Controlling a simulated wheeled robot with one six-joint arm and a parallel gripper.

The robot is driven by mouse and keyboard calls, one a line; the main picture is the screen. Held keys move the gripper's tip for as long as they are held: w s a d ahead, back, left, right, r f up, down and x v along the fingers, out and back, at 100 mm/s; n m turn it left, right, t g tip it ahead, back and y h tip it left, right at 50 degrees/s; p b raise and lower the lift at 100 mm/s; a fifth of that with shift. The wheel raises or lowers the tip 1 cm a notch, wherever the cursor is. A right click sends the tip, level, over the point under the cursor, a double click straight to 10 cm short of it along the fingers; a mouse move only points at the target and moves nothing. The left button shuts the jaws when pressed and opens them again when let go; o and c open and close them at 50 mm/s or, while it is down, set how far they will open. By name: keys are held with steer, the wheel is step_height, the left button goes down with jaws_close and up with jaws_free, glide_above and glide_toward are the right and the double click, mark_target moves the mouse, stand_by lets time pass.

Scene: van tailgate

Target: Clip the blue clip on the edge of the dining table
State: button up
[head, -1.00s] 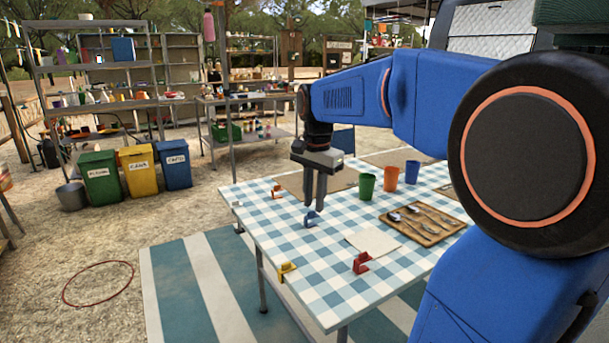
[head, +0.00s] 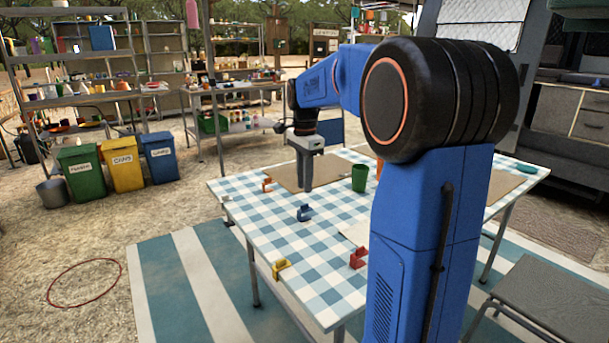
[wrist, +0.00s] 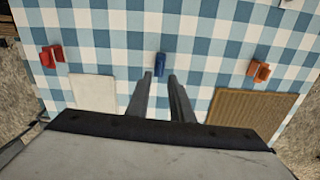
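The blue clip (head: 304,213) lies on the blue-and-white checked top of the dining table (head: 236,205), in from the left edge. In the wrist view the blue clip (wrist: 160,64) is just beyond the fingertips, between their lines. My gripper (head: 304,186) points down above the table, behind the clip in the head view. In the wrist view my gripper (wrist: 160,75) has its two fingers apart with nothing between them.
An orange clip (head: 267,185), a yellow clip (head: 281,267) and a red clip (head: 357,258) sit at or near the table edges. A green cup (head: 360,178) and a brown placemat (head: 330,167) are close to my gripper. My arm hides part of the table.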

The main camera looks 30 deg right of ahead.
steer(key=shift+f, duration=3.4)
jaws_close()
steer(key=shift+r, duration=2.5)
